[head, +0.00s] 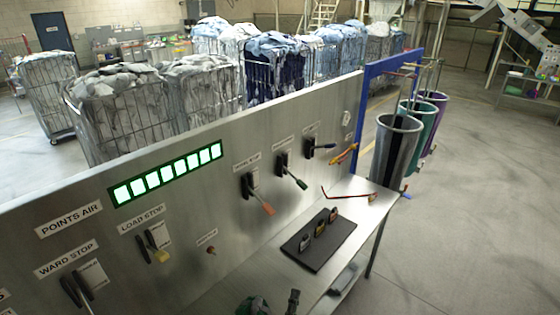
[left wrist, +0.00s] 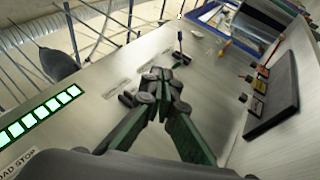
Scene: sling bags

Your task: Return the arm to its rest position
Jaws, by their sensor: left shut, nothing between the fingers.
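My left gripper (left wrist: 157,80) is shut and empty in the left wrist view. Its dark, green-sided fingers meet at the tips in front of the grey panel. In the head view only a small green and dark part of my left gripper (head: 256,305) shows at the bottom edge, below the black tray. Most of the left arm is out of that picture. My right gripper is in neither view.
A metal panel (head: 330,112) carries several switch levers and a lit green display (head: 166,174). A black tray (head: 318,257) with padlocks lies on the shelf (head: 363,188). A blue frame (head: 363,98) with hanging bags (head: 396,150) stands beyond. Laundry cages (head: 128,125) stand behind.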

